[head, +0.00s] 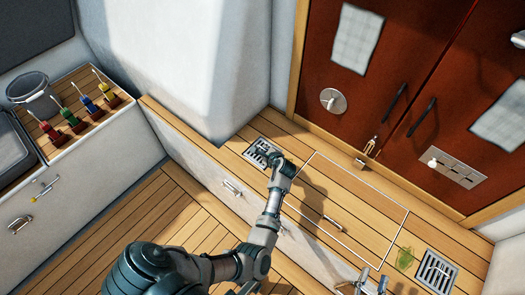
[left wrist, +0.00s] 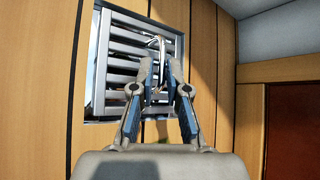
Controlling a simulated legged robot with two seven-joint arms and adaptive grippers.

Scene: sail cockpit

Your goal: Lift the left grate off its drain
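The left grate (head: 258,150), a grey slatted square, lies at the left end of the wooden bench. In the left wrist view the grate (left wrist: 112,62) fills the upper left, with a thin metal loop handle (left wrist: 157,42) standing from it. My left gripper (head: 271,157) is at the grate; in the wrist view its fingertips (left wrist: 161,72) are close together on either side of the loop and appear shut on it. Part of the grate is hidden behind the fingers.
A second grate (head: 436,272) lies at the bench's right end beside a green smear (head: 405,257). A white-outlined hatch (head: 345,205) with a handle lies between. Red doors (head: 390,75) stand behind. Colored levers (head: 88,103) sit on the left console.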

